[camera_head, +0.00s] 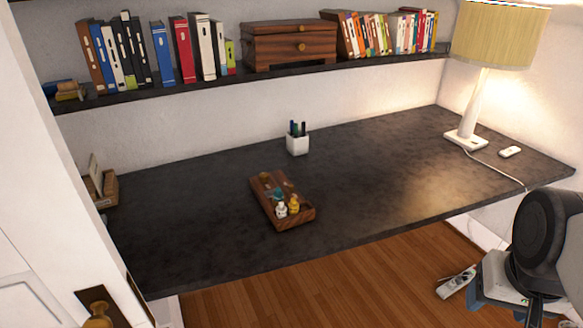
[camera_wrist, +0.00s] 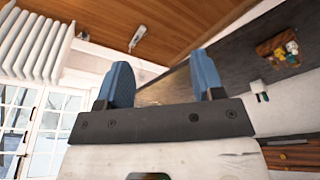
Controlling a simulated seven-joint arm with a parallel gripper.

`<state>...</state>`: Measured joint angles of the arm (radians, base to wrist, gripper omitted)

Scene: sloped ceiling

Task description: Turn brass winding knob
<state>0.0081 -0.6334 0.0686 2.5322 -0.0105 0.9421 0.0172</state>
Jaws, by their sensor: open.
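A small dark wooden box (camera_head: 309,217) sits on the middle of the desk. Small white, yellow and teal figures (camera_head: 281,209) stand on it, and a round brownish piece (camera_head: 265,176) lies toward its far end. I cannot make out for certain which part is the brass winding knob. The box also shows at the upper right of the wrist view (camera_wrist: 264,49). My gripper (camera_wrist: 163,80) is open and empty, its two blue fingers wide apart. It is well away from the box, off the desk's right front side.
The dark desk (camera_head: 390,150) is mostly clear. A white pen cup (camera_head: 297,145) stands behind the box. A lamp (camera_head: 475,110) with a cord stands at the back right. A shelf (camera_head: 200,87) of books overhangs the back. A white power strip (camera_head: 457,282) lies on the floor.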

